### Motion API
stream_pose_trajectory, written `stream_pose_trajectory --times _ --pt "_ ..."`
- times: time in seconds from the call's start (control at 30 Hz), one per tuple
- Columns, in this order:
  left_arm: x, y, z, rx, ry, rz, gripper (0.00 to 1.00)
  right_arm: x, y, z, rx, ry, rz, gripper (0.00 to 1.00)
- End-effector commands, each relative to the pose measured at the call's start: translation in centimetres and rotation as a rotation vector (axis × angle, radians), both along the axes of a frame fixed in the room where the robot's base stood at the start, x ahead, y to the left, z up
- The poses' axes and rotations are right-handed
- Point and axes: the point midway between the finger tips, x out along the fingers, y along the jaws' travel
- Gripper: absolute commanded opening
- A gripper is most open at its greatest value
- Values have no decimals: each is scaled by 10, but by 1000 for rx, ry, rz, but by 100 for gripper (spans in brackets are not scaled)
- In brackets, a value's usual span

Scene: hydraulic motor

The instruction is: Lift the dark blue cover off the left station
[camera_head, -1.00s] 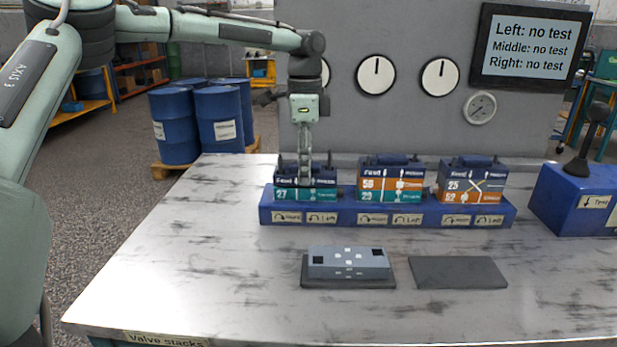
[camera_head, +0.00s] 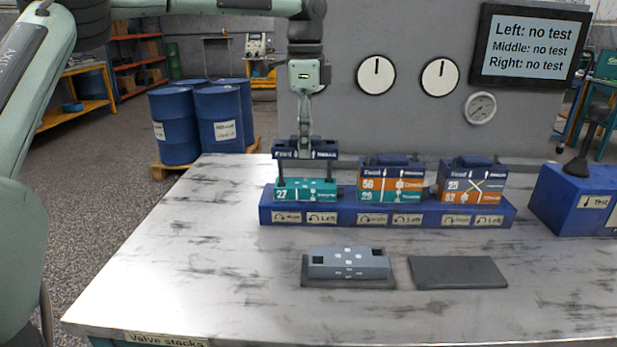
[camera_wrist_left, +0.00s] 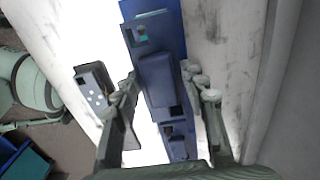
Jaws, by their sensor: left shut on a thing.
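The dark blue cover (camera_head: 326,152) hangs level above the left station, with a gap beneath it. My left gripper (camera_head: 304,152) is shut on the cover from above; in the left wrist view the cover (camera_wrist_left: 158,82) lies between its fingers. Below is the teal block marked 27 (camera_head: 307,190), seated in the left place of the blue base (camera_head: 348,216). Two dark upright posts (camera_head: 281,172) show between block and cover; I cannot tell whether the cover clears their tops. My right gripper is not in view.
The middle station (camera_head: 391,184) and right station (camera_head: 471,185) have dark blue covers on. In front lie a grey-blue block (camera_head: 348,263) on a dark pad and an empty dark pad (camera_head: 458,272). A blue box with a lever (camera_head: 572,200) stands right. The table's left is clear.

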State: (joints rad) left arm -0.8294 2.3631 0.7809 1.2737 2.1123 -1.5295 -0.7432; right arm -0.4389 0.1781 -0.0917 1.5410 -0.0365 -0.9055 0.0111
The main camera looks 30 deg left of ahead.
Motion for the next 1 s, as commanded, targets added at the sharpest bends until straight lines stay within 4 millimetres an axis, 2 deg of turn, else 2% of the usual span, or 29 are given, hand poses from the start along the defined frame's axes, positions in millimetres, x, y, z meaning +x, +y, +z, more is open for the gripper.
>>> stream_pose_trajectory --times 1.0 --pt "0 0 60 -1 -3 0 0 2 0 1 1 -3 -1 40"
